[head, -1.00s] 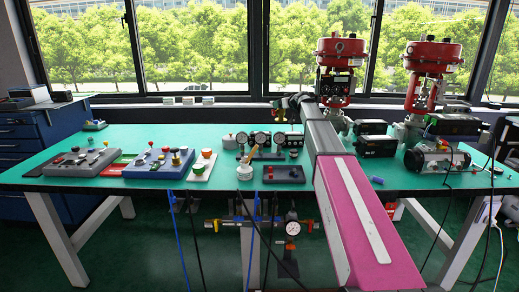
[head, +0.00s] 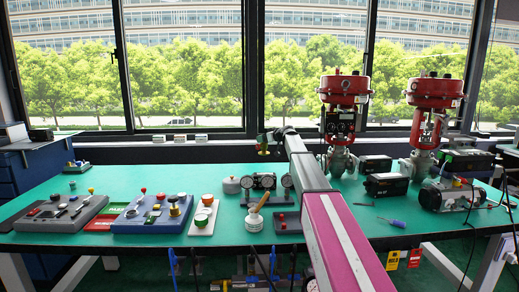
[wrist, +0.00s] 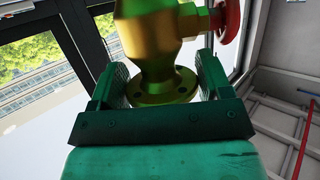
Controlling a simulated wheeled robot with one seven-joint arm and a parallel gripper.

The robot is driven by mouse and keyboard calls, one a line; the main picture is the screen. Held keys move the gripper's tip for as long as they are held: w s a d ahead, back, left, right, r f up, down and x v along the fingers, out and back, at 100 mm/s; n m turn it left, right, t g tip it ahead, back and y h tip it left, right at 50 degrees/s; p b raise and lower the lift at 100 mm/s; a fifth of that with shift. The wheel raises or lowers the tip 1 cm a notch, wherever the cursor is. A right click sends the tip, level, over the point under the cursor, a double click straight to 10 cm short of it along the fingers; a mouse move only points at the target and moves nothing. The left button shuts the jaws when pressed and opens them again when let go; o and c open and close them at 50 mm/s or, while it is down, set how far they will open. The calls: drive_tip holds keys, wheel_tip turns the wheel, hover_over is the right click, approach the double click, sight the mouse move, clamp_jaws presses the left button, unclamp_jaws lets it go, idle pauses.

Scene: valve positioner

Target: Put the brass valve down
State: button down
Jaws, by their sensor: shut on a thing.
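The brass valve (wrist: 148,38) fills the upper middle of the wrist view, with a round bolted flange (wrist: 175,82) near the gripper palm and a red handwheel (wrist: 228,16) at its right. My gripper (wrist: 157,80) has its green jaws on both sides of the valve and is shut on it. In the head view my gripper (head: 264,138) is small, at the far end of my arm, in front of the window. A bit of the brass valve (head: 263,152) shows under it, above the bench.
Red-topped actuators (head: 345,88) stand at the back right.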

drive_tip(key=shift+s+d+f, duration=0.3)
drive_tip(key=shift+d+f, duration=1.05)
drive_tip(key=shift+f, duration=0.15)
drive_tip(key=shift+s+d+f, duration=0.25)
drive_tip(key=shift+d+f, duration=1.15)
drive_tip(key=shift+f, duration=0.05)
drive_tip(key=shift+s+d+f, duration=0.3)
drive_tip(key=shift+d+f, duration=1.05)
drive_tip(key=shift+f, duration=0.15)
drive_tip(key=shift+c, duration=0.3)
unclamp_jaws()
drive_tip(key=shift+f, duration=0.1)
drive_tip(key=v, duration=1.2)
drive_tip(key=shift+s+d, duration=0.1)
